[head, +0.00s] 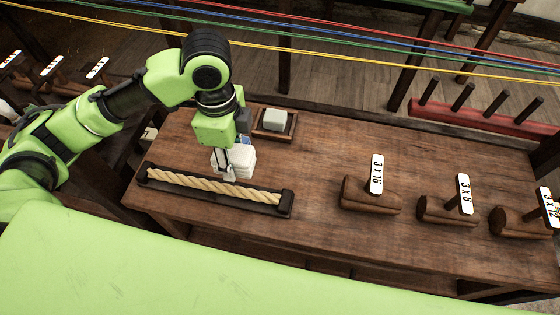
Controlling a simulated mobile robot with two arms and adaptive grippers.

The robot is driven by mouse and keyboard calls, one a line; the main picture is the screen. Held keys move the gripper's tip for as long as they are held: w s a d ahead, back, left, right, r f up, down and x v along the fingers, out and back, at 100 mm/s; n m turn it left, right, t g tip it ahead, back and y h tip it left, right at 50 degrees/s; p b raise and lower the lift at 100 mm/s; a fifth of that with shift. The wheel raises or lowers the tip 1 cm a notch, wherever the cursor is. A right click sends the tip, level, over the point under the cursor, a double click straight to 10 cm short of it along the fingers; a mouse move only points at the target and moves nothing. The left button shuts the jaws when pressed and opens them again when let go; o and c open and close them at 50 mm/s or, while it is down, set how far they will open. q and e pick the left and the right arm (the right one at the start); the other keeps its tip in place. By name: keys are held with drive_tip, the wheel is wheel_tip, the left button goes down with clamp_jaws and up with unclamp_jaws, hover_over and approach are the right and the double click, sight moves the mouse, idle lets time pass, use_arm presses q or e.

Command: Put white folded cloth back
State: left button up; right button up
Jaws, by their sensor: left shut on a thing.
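The white folded cloth (241,160) is at the left part of the wooden bench, behind the rope holder. My left gripper (228,168) comes down from above and is shut on the cloth. I cannot tell whether the cloth touches the bench or hangs just above it. Part of the cloth is hidden by the gripper. My right gripper is not in view.
A small wooden tray (260,134) with a pale block (274,120) stands behind the cloth. A dark holder (285,203) with a twisted rope (212,188) lies in front. Labelled wooden tools (370,196) stand on the right. The bench (322,150) is clear between.

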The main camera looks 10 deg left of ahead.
use_arm(q)
drive_tip(key=shift+w+d+f, duration=0.15)
drive_tip(key=w+d+f+p, duration=0.1)
drive_tip(key=w+d+f, duration=0.35)
drive_tip(key=w, duration=0.25)
hover_over(279, 160)
drive_tip(key=f, duration=0.4)
drive_tip(key=shift+s+a+f, duration=0.1)
drive_tip(key=shift+s+f, duration=0.15)
drive_tip(key=shift+s, duration=0.05)
drive_tip(key=shift+w+f, duration=0.25)
drive_tip(key=shift+f, duration=0.1)
drive_tip(key=shift+f+p, duration=0.3)
drive_tip(key=shift+f, duration=1.3)
drive_tip(key=shift+f, duration=0.1)
drive_tip(key=o, duration=1.1)
drive_tip(key=shift+c, duration=0.2)
